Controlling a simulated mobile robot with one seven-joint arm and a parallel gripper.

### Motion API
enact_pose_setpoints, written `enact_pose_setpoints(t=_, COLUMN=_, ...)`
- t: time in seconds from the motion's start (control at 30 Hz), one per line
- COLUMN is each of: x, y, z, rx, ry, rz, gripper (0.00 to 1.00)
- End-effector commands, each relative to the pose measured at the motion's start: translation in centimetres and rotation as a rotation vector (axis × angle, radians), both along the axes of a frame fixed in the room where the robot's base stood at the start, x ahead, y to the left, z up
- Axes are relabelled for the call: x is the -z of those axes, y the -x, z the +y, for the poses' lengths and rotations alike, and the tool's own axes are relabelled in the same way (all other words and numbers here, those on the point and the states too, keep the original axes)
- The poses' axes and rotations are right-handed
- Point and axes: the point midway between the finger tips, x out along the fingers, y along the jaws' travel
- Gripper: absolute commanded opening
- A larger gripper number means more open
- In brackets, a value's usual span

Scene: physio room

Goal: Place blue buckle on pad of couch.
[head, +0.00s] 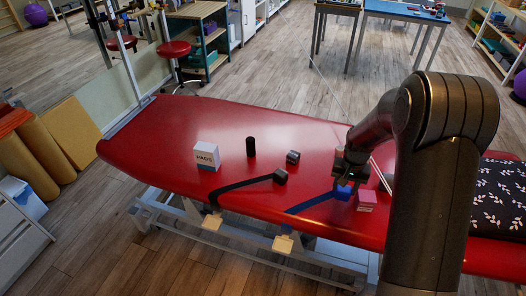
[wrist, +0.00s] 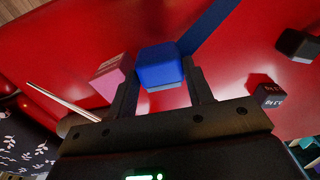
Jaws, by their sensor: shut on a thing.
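The blue buckle (head: 343,193) is a small blue block at the end of a blue strap (head: 308,204). My gripper (head: 348,178) is shut on it from above, and the wrist view shows the buckle (wrist: 158,68) between the two fingers (wrist: 162,84). The buckle is over the red pad of the couch (head: 220,125), low and close to the surface; I cannot tell whether it touches. The strap runs from the buckle across the pad to the near edge, where a tan piece (head: 283,244) hangs.
A pink block (head: 366,201) stands just right of the buckle. A black strap with a dark buckle (head: 280,176), a dark block (head: 293,156), a black cylinder (head: 251,147) and a white PADS box (head: 207,157) are left. A patterned cloth (head: 502,190) lies right. The pad's far left is clear.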

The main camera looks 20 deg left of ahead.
Motion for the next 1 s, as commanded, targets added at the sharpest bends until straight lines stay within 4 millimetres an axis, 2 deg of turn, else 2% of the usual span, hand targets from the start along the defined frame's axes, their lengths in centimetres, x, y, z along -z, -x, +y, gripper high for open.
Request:
enact_pose_setpoints(t=0.03, x=-0.9, y=-2.0, z=-1.1, rx=0.006, ry=0.000, rz=-0.005, gripper=0.22)
enact_pose_setpoints(t=0.2, x=-3.3, y=-6.1, z=-3.8, rx=0.004, ry=0.001, rz=-0.002, gripper=0.22)
enact_pose_setpoints(t=0.33, x=-4.5, y=-7.8, z=-5.1, rx=0.003, ry=0.001, rz=-0.002, gripper=0.22)
enact_pose_setpoints(t=0.53, x=-5.1, y=-8.6, z=-5.7, rx=0.001, ry=0.002, rz=0.000, gripper=0.22)
enact_pose_setpoints(t=0.67, x=-4.4, y=-8.9, z=-4.6, rx=-0.002, ry=0.002, rz=0.001, gripper=0.22)
enact_pose_setpoints(t=1.0, x=0.2, y=-11.4, z=2.4, rx=-0.003, ry=0.003, rz=0.002, gripper=0.22)
